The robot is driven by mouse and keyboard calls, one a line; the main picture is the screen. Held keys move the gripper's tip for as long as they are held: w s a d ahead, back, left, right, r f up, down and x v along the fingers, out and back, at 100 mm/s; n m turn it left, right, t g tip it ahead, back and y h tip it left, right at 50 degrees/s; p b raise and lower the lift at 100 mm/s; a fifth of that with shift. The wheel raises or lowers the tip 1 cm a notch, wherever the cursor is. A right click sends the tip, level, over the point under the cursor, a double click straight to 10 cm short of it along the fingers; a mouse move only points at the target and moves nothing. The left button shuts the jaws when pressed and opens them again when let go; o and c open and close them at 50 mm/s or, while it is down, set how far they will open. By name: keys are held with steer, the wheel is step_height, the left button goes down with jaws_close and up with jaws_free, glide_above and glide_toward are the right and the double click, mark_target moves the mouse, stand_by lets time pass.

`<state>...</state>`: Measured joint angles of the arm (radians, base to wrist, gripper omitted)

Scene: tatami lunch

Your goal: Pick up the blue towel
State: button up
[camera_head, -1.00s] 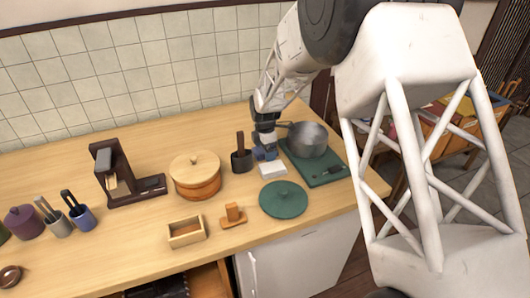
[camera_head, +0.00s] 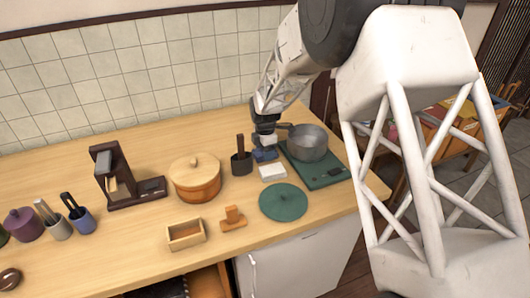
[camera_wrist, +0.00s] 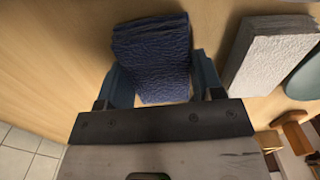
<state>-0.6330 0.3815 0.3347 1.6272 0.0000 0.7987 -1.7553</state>
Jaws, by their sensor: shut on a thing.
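The blue towel (camera_wrist: 152,50) is a folded, textured dark blue stack at the top middle of the wrist view. My gripper (camera_wrist: 160,78) has one blue finger on each side of it and is shut on it. In the head view my gripper (camera_head: 265,148) points down at the back right of the counter, and the towel shows as a small blue patch (camera_head: 264,156) at its tip. Whether the towel touches the counter is not clear.
A white folded towel (camera_head: 272,172) lies just in front of my gripper. A dark green board (camera_head: 322,180) with a metal pot (camera_head: 308,144) is to the right, a dark cup (camera_head: 241,165) to the left. A green lid (camera_head: 283,203) lies in front.

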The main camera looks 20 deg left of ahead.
step_height(320, 180, up, 3)
steer(key=shift+f, duration=0.15)
steer(key=shift+s+d+r, duration=0.1)
steer(key=shift+s+r, duration=0.05)
steer(key=shift+r, duration=0.1)
steer(key=s+d, duration=0.3)
steer(key=s, duration=0.1)
steer(key=s+d+r, duration=0.1)
steer(key=s+d, duration=0.2)
steer(key=s, duration=0.1)
steer(key=s+d, duration=0.3)
steer(key=s, duration=0.1)
steer(key=shift+s+r, duration=0.15)
steer(key=shift+s, duration=0.2)
steer(key=w+d+r, duration=0.2)
steer(key=w+r, duration=0.2)
steer(key=w, duration=0.6)
steer(key=w+d+r, duration=0.2)
steer(key=w+r, duration=0.2)
steer(key=w, duration=0.7)
steer(key=shift+d+r, duration=0.25)
steer(key=shift+r, duration=0.1)
